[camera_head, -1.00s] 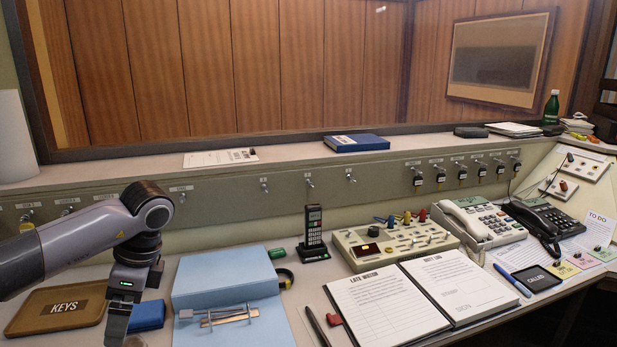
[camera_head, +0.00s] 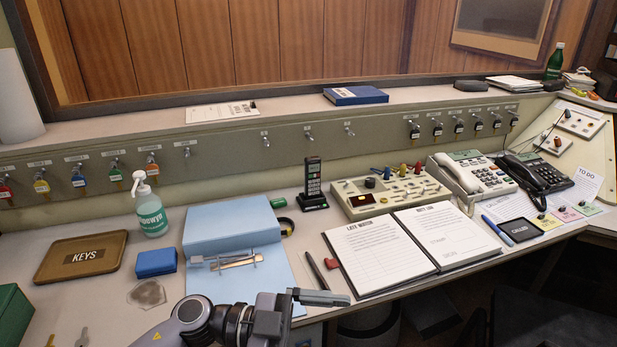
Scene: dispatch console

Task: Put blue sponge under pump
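The blue sponge (camera_head: 156,262) lies flat on the desk, between the brown keys tray and the light blue folder. The pump bottle (camera_head: 151,215), pale green with a white pump head, stands upright on the desk behind the sponge. The two are apart, and bare desk shows between them. My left gripper (camera_head: 325,298) is low in the picture, right of the sponge and well away from it, with its fingers pointing right. The fingers are seen from the side, so their opening is hidden; I see nothing held. My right gripper is out of view.
The keys tray (camera_head: 82,255) is left of the sponge. A greyish flat piece (camera_head: 147,294) lies in front. A green box (camera_head: 12,315) stands at the left edge.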

